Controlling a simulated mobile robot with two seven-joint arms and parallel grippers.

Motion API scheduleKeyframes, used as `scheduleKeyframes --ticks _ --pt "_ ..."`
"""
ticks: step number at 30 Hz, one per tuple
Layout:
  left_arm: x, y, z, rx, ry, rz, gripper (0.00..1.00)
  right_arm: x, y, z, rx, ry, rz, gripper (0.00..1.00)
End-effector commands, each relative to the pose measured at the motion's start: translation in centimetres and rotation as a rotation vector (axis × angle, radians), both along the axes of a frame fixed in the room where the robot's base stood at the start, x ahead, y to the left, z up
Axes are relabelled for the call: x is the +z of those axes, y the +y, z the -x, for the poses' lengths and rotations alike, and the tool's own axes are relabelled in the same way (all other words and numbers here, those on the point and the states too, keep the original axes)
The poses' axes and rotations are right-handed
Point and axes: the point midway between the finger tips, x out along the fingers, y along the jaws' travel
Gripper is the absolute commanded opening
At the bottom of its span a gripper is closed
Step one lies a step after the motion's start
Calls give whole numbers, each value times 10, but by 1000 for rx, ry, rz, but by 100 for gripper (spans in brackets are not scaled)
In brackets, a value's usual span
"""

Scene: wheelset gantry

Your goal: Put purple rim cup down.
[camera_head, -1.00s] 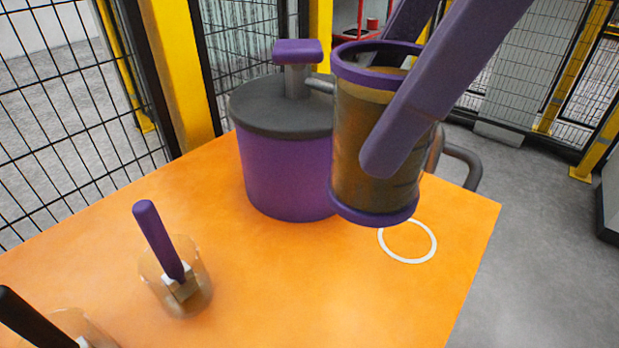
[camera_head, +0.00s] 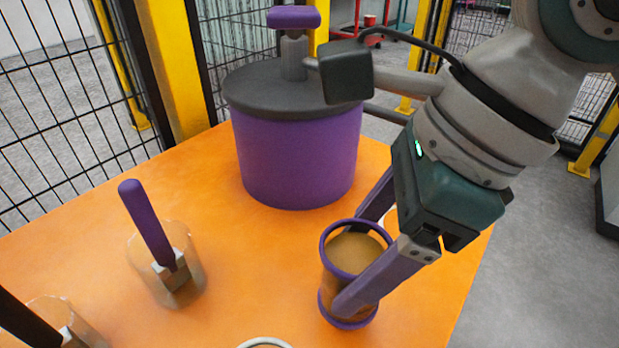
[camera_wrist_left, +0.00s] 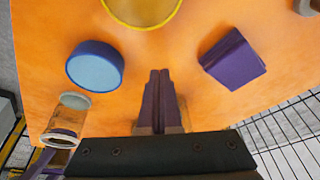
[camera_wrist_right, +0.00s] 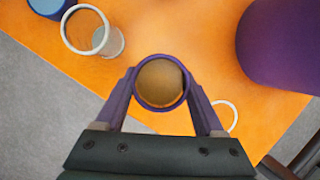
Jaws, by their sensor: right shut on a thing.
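The purple rim cup (camera_head: 331,282) holds brown contents and stands nearly upright between the fingers of my right gripper (camera_head: 357,260). The gripper is shut on its sides. The cup is low over the front right of the orange table; I cannot tell whether its base touches. In the right wrist view the cup (camera_wrist_right: 160,84) shows from above between both fingers.
A large purple canister (camera_head: 298,165) with a dark lid stands behind the cup. A clear tumbler (camera_head: 165,275) with a purple-handled tool stands left. A white-rimmed cup (camera_wrist_right: 95,35) is nearby. A blue round piece (camera_wrist_left: 95,66) and purple block (camera_wrist_left: 232,60) lie on the table (camera_head: 225,255).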

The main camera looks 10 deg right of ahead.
Motion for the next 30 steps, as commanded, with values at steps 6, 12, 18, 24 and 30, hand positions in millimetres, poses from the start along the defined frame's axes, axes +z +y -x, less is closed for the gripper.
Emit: scheduleKeyframes --ticks 6,12,18,24,30 --pt "-6 0 0 0 0 0 0 -32 0 1 -1 4 0 0" --pt "-5 0 0 2 -1 2 0 -32 0 0 0 1 0 0" --pt "-7 -2 0 6 -1 8 0 -34 0 0 0 1 1 79" --pt "-7 -3 0 7 -1 10 0 -34 0 0 -1 2 0 100" --pt "-6 -3 0 6 -2 10 0 -33 0 0 -1 2 0 100"
